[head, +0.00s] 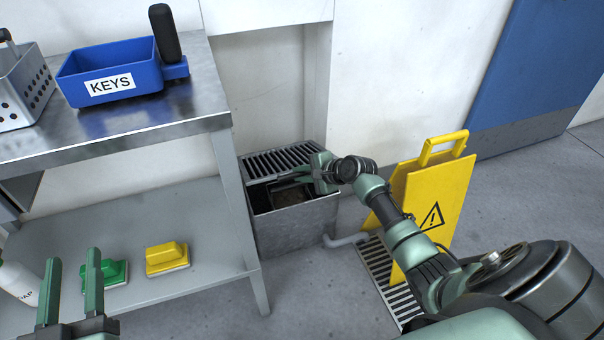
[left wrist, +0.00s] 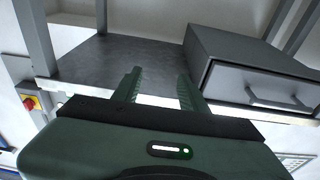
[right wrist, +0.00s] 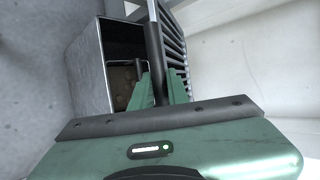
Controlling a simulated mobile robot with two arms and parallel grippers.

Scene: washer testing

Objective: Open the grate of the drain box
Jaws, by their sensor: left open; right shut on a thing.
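The drain box (head: 300,226) is a grey metal box on the floor against the wall, right of the steel table. Its slatted grate (head: 282,160) is at the back, and the front part of the box is uncovered, showing a dark inside with something brownish. My right gripper (head: 322,172) is at the grate's front right side. In the right wrist view my right gripper (right wrist: 160,82) is shut on a dark bar by the slats of the grate (right wrist: 172,42); the open box (right wrist: 88,70) lies to the left. My left gripper (head: 72,262) is open and empty near the table's lower shelf.
The steel table (head: 205,85) holds a blue KEYS bin (head: 110,72) and a perforated basket (head: 24,88). Green (head: 116,272) and yellow (head: 167,257) brushes lie on the lower shelf (head: 205,215).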

